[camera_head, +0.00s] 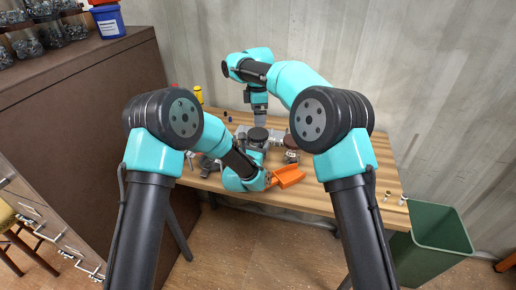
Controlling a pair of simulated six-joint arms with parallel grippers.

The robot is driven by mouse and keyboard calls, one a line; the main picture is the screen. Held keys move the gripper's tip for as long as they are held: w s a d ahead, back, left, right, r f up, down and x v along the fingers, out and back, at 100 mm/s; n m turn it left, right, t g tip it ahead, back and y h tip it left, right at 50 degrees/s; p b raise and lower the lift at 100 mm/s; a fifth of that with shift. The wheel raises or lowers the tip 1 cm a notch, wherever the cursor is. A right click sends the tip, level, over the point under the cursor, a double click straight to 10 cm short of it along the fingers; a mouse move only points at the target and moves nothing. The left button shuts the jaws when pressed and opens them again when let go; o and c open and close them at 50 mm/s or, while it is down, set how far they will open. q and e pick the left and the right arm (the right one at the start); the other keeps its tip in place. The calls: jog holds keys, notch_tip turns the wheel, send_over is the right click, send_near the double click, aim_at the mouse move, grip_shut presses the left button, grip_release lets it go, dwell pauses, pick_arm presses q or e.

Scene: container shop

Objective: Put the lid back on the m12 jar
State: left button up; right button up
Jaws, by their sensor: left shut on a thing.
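A dark round disc (258,133), which looks like the lid, shows in the middle of the cluster on the table. My left gripper (262,145) reaches in from the front, shut and seemingly on this disc. Its fingers are small and partly lost among grey parts. My right arm reaches over from the right and points down just behind the disc. Its gripper (260,116) is too small and covered to tell whether it is open. The m12 jar cannot be made out for certain, and I cannot tell whether the disc touches it.
An orange scoop-like tray (288,177) lies at the table's front edge, beside my left wrist. A yellow bottle (198,95) stands at the back left. Small pieces (387,196) lie on the right of the wooden table (340,185), otherwise fairly clear. A green bin (440,232) stands right of it.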

aim_at(258, 133)
pick_arm(q)
jog(key=c, duration=1)
pick_arm(e)
jog(key=shift+n, duration=0.3)
jog(key=n, duration=0.6)
jog(key=shift+n, duration=0.3)
jog(key=n, duration=0.6)
jog(key=shift+f, duration=0.1)
jog(key=shift+f, duration=3.9)
jog(key=shift+c, duration=0.3)
